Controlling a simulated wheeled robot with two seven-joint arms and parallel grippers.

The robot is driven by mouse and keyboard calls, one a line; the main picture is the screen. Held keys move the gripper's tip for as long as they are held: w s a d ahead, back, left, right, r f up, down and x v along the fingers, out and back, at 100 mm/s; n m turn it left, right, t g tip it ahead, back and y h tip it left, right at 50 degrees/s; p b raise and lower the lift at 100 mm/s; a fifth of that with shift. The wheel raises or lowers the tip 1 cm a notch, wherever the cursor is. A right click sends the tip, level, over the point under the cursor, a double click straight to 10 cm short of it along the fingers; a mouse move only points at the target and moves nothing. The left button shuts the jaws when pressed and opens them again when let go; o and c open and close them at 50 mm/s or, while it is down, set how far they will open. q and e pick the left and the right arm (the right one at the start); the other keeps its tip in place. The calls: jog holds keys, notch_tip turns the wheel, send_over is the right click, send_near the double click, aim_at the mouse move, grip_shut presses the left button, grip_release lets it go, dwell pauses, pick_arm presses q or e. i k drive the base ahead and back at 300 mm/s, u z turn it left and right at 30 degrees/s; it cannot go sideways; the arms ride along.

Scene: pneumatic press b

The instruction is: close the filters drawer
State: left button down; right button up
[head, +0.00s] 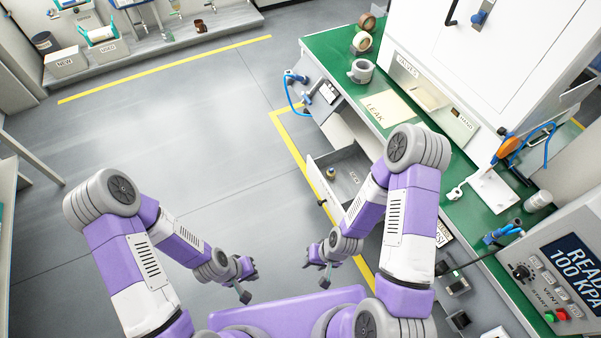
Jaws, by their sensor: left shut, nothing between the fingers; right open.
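A grey drawer (312,170) stands pulled out from under the green workbench, right of the picture's middle. A small brass-coloured part (331,174) lies inside it. Its label is too small to read, and my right arm hides part of its near side. My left gripper (247,282) is shut and empty over the floor, below and left of the drawer. My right gripper (319,269) is open and empty, below the drawer in the picture and apart from it.
The green workbench (335,47) carries a grey mug-like part (360,72), tape rolls (363,41) and a yellow LEAK sheet (388,107). The floor (190,130) left of the bench is clear.

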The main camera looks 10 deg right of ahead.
aim_at(352, 165)
jog(key=z, duration=0.4)
jog(key=i, duration=0.95)
jog(key=z, duration=0.8)
